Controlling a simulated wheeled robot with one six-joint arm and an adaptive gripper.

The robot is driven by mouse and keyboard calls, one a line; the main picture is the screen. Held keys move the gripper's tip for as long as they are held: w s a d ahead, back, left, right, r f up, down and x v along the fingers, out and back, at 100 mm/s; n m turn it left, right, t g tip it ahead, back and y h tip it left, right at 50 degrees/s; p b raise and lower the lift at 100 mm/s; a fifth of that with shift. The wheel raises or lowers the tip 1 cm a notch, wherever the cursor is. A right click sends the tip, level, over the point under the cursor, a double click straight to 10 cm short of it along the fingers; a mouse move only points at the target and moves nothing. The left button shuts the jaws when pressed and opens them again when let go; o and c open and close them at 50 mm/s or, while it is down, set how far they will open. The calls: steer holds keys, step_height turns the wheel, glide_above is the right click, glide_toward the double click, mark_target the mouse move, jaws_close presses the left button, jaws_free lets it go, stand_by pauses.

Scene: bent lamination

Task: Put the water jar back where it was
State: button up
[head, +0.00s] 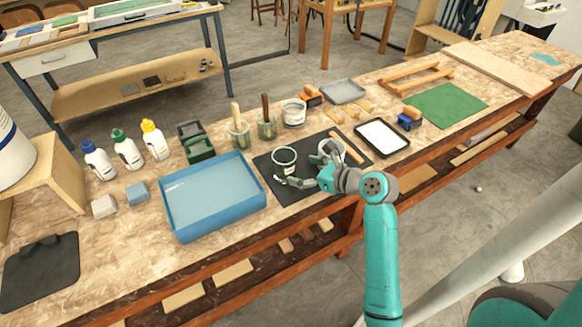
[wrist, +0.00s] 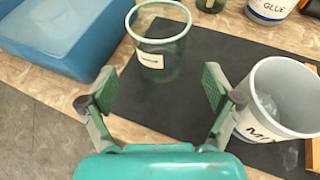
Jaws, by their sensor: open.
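The water jar, a clear greenish glass jar (head: 285,160) with a small white label, stands upright on a black mat (head: 275,183). In the wrist view the jar (wrist: 160,62) is just ahead of my gripper (wrist: 160,86), roughly centred between the spread fingers. The label is too small to read surely. My gripper (head: 304,172) is open and empty, low over the mat. A white mixing pot (wrist: 275,98) stands close beside my right finger in the wrist view; in the head view my gripper partly hides it.
A blue tray (head: 215,222) lies left of the mat. Behind are brush jars (head: 238,140) and a white glue tub (head: 294,117). A white-faced black tray (head: 382,138) and a wooden stick (head: 346,147) are to the right.

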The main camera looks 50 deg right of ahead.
steer(key=shift+v, duration=2.35)
steer(key=s+a+f+n, duration=0.1)
steer(key=a+f, duration=0.1)
steer(key=a, duration=0.1)
steer(key=a+f+n+h, duration=0.1)
steer(key=a+f+n, duration=0.1)
steer(key=a+f, duration=0.1)
steer(key=s+a+f+n, duration=0.1)
steer(key=a+f+n, duration=0.1)
steer(key=a+f, duration=0.1)
steer(key=shift+s+a+g+h, duration=0.1)
steer(key=shift+s+g+h, duration=0.2)
steer(key=shift+s+g, duration=0.1)
steer(key=s+a+f+n+h, duration=0.2)
steer(key=s+a+f+n, duration=0.2)
steer(key=s+a+n, duration=0.35)
steer(key=s+a+r+n+t+y, duration=0.1)
steer(key=s+a+r+n, duration=0.3)
steer(key=s+n, duration=0.5)
steer(key=s+a+r+n+t+y, duration=0.1)
steer(key=s+a+r+n, duration=0.3)
steer(key=s+n, duration=0.5)
steer(key=n, duration=0.4)
steer(key=shift+s+r, duration=0.25)
steer(key=shift+r, duration=0.15)
